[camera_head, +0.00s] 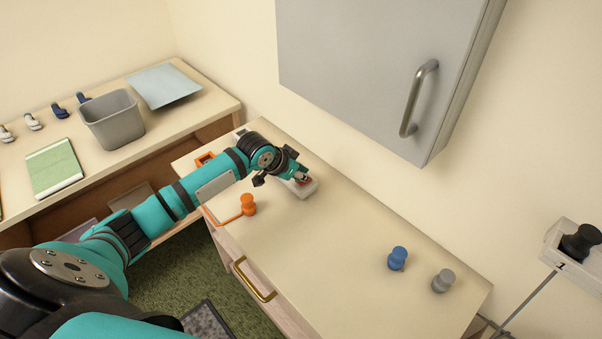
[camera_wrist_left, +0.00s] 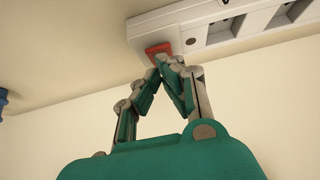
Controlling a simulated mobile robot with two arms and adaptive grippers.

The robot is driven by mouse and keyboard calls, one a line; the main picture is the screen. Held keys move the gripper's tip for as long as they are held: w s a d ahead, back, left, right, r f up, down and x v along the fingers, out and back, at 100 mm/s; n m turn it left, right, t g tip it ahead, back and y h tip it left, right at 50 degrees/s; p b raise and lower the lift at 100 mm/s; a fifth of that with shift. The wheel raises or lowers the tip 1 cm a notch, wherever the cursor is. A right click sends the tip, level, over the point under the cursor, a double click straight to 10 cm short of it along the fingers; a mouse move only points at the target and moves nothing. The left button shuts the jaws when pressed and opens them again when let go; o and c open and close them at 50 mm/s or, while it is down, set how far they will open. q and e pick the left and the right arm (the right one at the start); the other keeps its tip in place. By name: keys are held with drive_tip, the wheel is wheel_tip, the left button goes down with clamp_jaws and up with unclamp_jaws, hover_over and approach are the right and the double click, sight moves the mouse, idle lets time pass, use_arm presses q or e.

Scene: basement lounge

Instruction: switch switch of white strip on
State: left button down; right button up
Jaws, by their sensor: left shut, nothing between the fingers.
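The white strip (camera_head: 308,188) lies on the light wooden cabinet top, near the wall side. In the left wrist view the white strip (camera_wrist_left: 215,22) runs along the top, with sockets and a red-orange switch (camera_wrist_left: 158,50) at its near end. My left gripper (camera_wrist_left: 166,62) is shut and empty, its fingertips at the switch, seemingly touching it. In the head view my left gripper (camera_head: 301,178) covers most of the strip. I cannot tell whether the switch is pressed. My right gripper is not in view.
An orange knob-shaped piece (camera_head: 248,204), a blue one (camera_head: 397,258) and a grey one (camera_head: 443,281) stand on the cabinet top (camera_head: 330,260). A grey wall cabinet (camera_head: 375,70) hangs above. A grey bin (camera_head: 112,120) stands on the left table.

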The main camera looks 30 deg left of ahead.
use_arm(q)
drive_tip(key=shift+s+f, duration=0.15)
drive_tip(key=shift+f, duration=0.15)
drive_tip(key=shift+w+d+r, duration=0.2)
drive_tip(key=shift+w+r, duration=0.1)
drive_tip(key=shift+w, duration=0.45)
drive_tip(key=shift+r+p, duration=0.1)
drive_tip(key=shift+p, duration=0.25)
